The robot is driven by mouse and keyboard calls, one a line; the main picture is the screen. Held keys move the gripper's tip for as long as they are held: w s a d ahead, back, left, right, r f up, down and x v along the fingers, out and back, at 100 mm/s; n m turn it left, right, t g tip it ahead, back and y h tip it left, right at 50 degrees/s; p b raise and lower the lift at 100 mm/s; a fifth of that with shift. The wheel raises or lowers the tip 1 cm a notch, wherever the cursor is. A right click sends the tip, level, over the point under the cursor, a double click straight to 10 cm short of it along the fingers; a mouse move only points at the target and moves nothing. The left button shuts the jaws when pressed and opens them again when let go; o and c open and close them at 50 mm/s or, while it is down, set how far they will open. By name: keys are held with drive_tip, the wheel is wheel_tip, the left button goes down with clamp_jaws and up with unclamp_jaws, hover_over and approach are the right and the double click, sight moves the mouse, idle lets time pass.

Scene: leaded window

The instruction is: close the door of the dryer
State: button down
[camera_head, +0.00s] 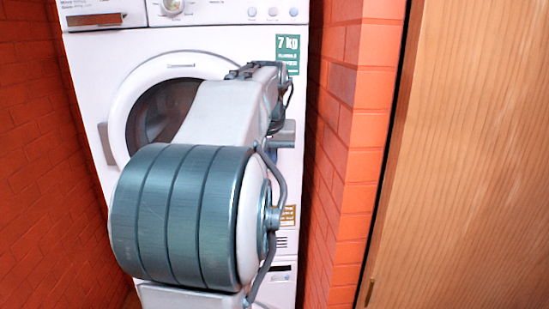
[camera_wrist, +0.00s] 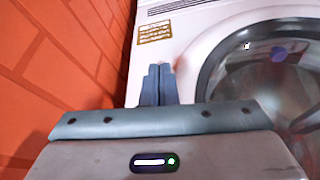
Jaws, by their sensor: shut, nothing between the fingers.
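The white dryer (camera_head: 90,90) stands straight ahead between brick walls. Its round door (camera_head: 125,95), with a white rim and dark glass, sits at the front face. The door looks flush or nearly flush; I cannot tell if it is latched. My arm covers the door's right and lower part. In the wrist view the door (camera_wrist: 208,48) is at the right. My gripper (camera_wrist: 159,70) is shut and empty, its fingertips against or just in front of the dryer front beside the door rim. Contact cannot be told.
Orange brick walls stand close on the left (camera_head: 35,150) and right (camera_head: 345,150) of the dryer. A wooden panel (camera_head: 470,150) fills the far right. A yellow sticker (camera_wrist: 155,33) is on the dryer front near my fingertips. Little side room shows.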

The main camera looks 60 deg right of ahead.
drive_tip(key=shift+w+d+r, duration=0.1)
drive_tip(key=shift+w+r, duration=0.05)
drive_tip(key=shift+r, duration=0.15)
drive_tip(key=s+a+r+b, duration=0.1)
drive_tip(key=s+a+r, duration=0.1)
drive_tip(key=a+r, duration=0.5)
drive_tip(key=shift+s+v, duration=0.25)
drive_tip(key=shift+v, duration=0.75)
